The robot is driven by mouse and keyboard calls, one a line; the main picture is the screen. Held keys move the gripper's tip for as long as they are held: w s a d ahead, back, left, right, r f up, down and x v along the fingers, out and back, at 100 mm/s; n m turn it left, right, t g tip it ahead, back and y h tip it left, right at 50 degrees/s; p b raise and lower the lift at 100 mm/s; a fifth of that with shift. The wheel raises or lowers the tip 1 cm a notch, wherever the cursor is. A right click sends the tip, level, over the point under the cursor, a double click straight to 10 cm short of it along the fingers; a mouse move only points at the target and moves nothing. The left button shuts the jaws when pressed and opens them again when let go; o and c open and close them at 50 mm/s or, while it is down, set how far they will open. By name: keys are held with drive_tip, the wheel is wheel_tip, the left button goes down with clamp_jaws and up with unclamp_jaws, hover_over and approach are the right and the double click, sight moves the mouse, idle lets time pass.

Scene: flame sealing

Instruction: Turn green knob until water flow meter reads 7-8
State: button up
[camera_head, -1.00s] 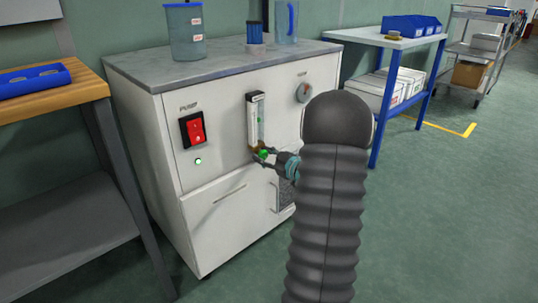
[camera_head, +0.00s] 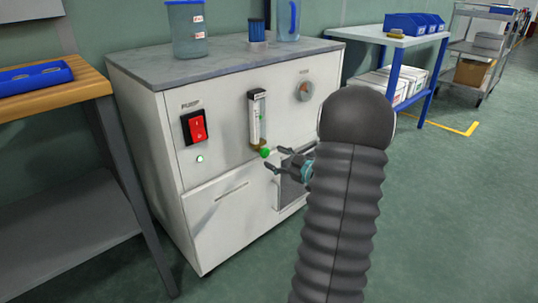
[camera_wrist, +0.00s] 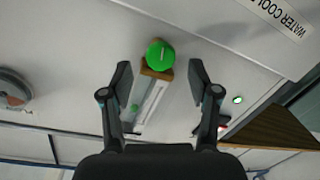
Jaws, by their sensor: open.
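The green knob (camera_head: 265,153) sits at the foot of the water flow meter (camera_head: 257,117) on the white cabinet's front. The meter is a narrow clear vertical tube; its scale is too small to read, though a small green spot shows in it. In the wrist view the green knob (camera_wrist: 160,54) is ahead of the fingertips, with a light mark on its face, and the flow meter (camera_wrist: 152,103) runs from it between the fingers. My gripper (camera_head: 271,160) is open and empty, just in front of and below the knob, apart from it. It also shows in the wrist view (camera_wrist: 160,72).
The white cabinet (camera_head: 228,222) carries a red pump switch (camera_head: 194,127), a lit green lamp (camera_head: 199,158) and a round gauge (camera_head: 304,91). Jugs stand on its top. A wooden bench (camera_head: 50,93) is at left, a blue-legged table (camera_head: 388,37) at right.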

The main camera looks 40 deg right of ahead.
drive_tip(key=s+d, duration=0.1)
drive_tip(key=s, duration=0.5)
drive_tip(key=shift+s+r, duration=0.2)
drive_tip(key=shift+s, duration=0.15)
